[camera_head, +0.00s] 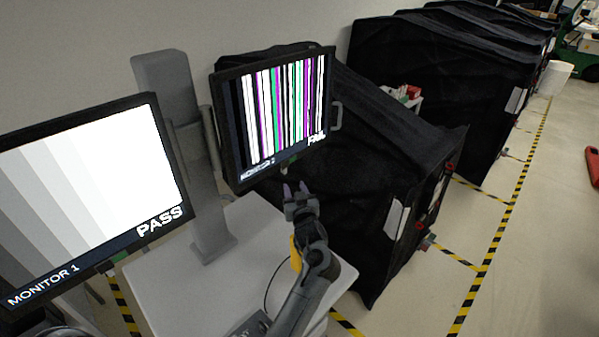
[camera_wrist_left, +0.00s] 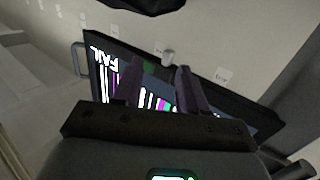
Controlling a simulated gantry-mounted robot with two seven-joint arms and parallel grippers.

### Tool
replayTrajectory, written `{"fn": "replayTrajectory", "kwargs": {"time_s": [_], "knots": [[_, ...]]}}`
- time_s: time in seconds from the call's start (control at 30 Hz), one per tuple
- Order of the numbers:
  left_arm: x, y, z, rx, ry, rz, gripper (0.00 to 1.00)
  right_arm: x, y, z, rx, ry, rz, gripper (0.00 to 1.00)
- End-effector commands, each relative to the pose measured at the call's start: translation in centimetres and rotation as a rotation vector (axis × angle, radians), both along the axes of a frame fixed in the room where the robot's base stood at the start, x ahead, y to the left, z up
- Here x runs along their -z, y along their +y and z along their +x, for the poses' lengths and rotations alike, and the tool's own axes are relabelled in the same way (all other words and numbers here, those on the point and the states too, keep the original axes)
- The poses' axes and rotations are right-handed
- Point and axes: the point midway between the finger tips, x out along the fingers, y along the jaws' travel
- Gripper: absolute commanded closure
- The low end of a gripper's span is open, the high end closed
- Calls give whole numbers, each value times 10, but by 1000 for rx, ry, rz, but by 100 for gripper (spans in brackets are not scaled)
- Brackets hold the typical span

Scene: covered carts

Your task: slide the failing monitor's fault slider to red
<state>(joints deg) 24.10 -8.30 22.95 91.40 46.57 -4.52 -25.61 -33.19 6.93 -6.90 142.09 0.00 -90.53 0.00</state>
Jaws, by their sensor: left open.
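Monitor 2 (camera_head: 280,110) shows broken vertical colour stripes and a FAIL label. A small green patch (camera_head: 290,160) sits at its lower edge. In the left wrist view the same screen (camera_wrist_left: 105,75) appears turned over, with a green patch (camera_wrist_left: 150,67) and a small light grey knob (camera_wrist_left: 168,57) at its edge. My left gripper (camera_head: 296,188) is open and empty, just below that edge in the head view. In the left wrist view its two fingers (camera_wrist_left: 157,85) stand apart in front of the screen, with the knob showing between them. Contact with the knob cannot be told.
Monitor 1 (camera_head: 90,190) shows grey bars and PASS, with green at its lower edge. A grey post (camera_head: 190,150) rises from the white cart top (camera_head: 170,285). Black-covered carts (camera_head: 390,160) stand behind and to the right. Open floor with striped tape (camera_head: 490,250) lies at right.

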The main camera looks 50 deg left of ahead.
Motion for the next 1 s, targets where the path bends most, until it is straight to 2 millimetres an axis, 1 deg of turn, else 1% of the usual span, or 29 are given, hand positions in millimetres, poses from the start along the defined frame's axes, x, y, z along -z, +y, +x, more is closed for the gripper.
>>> {"fn": "replayTrajectory", "kwargs": {"time_s": [0.2,0.37,0.47,0.63,1.0], "knots": [[-2,8,-3,-101,-4,22,58,6,-1,0,-3,-1,-6,57],[-4,11,-5,-156,-1,34,58,8,-1,0,-4,-1,-5,57],[-5,17,-5,-172,2,38,58,8,-1,0,-3,-1,-4,57],[-7,35,-1,-175,3,41,58,4,0,0,0,-1,-1,57],[-7,92,12,-174,2,39,58,-3,1,0,4,1,5,57]]}}
